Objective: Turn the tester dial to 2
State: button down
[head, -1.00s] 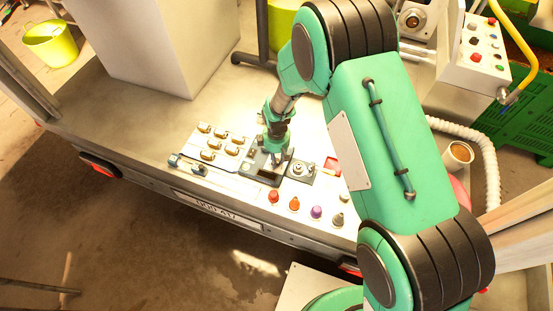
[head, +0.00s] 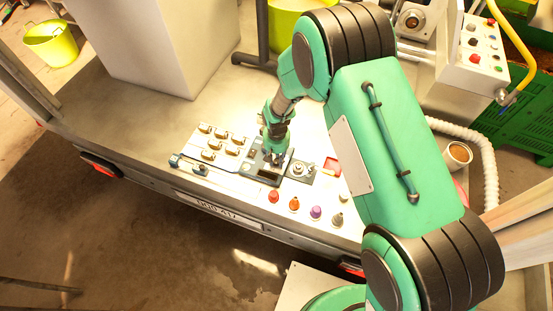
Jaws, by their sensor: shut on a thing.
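The tester (head: 269,179) is a small dark box on the pale trailer bed, with a dark lead running left to a probe (head: 175,160). My gripper (head: 275,158) points down at the tester's upper part and is shut on the tester dial. The fingers and wrist hide the dial, so its pointer and marked numbers cannot be read.
Several metal-topped parts (head: 208,155) stand left of the tester. A plate with a round fitting (head: 299,170) sits close on its right. Several coloured knobs (head: 294,204) line the front edge. A white box (head: 145,45) stands behind left.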

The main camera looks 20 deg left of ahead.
aim_at(277, 161)
jog(key=shift+m, duration=1.1)
jog(key=c, duration=1.5)
grip_release()
jog(key=shift+o, duration=0.2)
notch_tip(277, 161, up, 12)
jog(key=shift+r, duration=0.1)
